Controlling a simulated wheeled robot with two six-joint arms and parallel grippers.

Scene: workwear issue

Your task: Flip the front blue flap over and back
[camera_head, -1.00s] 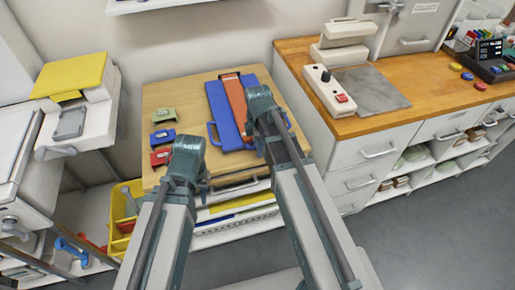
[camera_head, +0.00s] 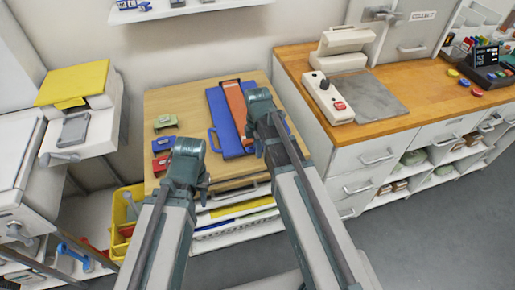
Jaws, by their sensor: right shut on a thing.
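A blue flap (camera_head: 222,118), a flat panel with a loop handle at its left edge, lies on the wooden table. An orange strip (camera_head: 236,108) with dark ends lies lengthwise over it. My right gripper (camera_head: 259,147) is at the panel's front right part, beside the strip's near end, and is shut on what looks like the blue flap. The arm hides the exact contact. My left gripper (camera_head: 196,192) hangs over the table's front left edge, away from the panel. Its fingers are mostly hidden behind its own wrist, so its opening is unclear.
Small green (camera_head: 165,121), blue (camera_head: 163,144) and red (camera_head: 161,162) pieces stand along the table's left side. A yellow bin (camera_head: 122,203) is at lower left. A counter with drawers (camera_head: 365,155) closes off the right. Shelves with trays are below the table front.

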